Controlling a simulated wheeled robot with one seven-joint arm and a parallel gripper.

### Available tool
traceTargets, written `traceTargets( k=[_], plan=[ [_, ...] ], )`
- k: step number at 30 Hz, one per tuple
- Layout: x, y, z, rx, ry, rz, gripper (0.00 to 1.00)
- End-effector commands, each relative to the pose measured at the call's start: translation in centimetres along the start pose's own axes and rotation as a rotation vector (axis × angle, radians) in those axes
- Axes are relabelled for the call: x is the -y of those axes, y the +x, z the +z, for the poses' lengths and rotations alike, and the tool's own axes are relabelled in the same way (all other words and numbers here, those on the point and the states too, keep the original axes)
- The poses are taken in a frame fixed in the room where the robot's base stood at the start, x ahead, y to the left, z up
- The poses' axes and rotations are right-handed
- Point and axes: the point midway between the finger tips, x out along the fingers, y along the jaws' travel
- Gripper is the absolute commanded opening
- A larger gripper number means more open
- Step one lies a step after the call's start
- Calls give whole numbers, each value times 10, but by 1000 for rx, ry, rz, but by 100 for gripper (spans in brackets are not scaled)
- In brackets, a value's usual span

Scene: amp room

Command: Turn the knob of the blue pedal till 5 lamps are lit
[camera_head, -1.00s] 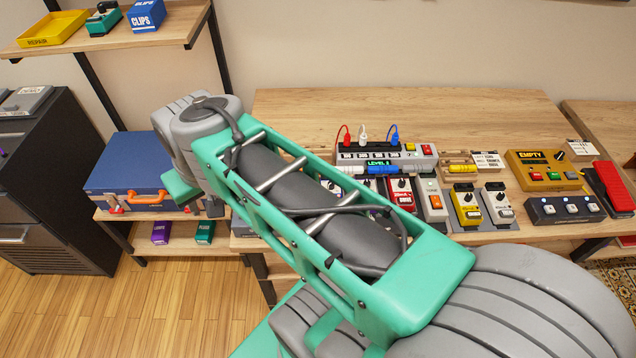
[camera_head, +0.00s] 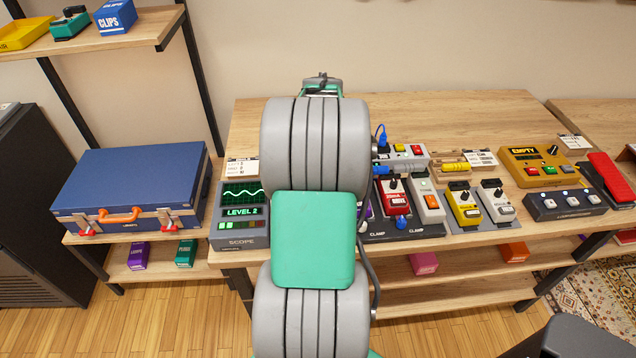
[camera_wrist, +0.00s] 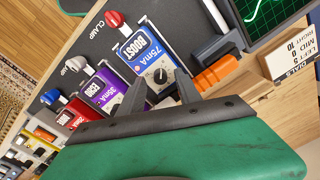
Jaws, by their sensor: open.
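The blue pedal (camera_wrist: 143,48), marked BOOST 75mA, lies on a dark board in the wrist view. Its dark round knob (camera_wrist: 162,74) has a light pointer mark. My gripper (camera_wrist: 160,80) is open, with its two dark fingers apart over the lower part of this pedal, one to each side of the knob. I cannot tell whether they touch it. In the head view my arm hides the blue pedal and my gripper. The scope (camera_head: 241,212) reads LEVEL 2 with a green wave.
A purple pedal (camera_wrist: 103,92) and a red pedal (camera_wrist: 78,112) stand in a row beside the blue one. An orange plug (camera_wrist: 215,73) lies close on the other side. A blue case (camera_head: 130,185) is at the left. The back of the bench (camera_head: 450,112) is clear.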

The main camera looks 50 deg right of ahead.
Motion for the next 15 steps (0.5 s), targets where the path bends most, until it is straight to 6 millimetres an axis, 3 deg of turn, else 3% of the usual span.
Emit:
traceTargets(
  k=[10,15],
  plan=[
    [0,9,0,-1,-2,-1,40],
    [0,9,0,-1,-2,-1,26]
  ],
)
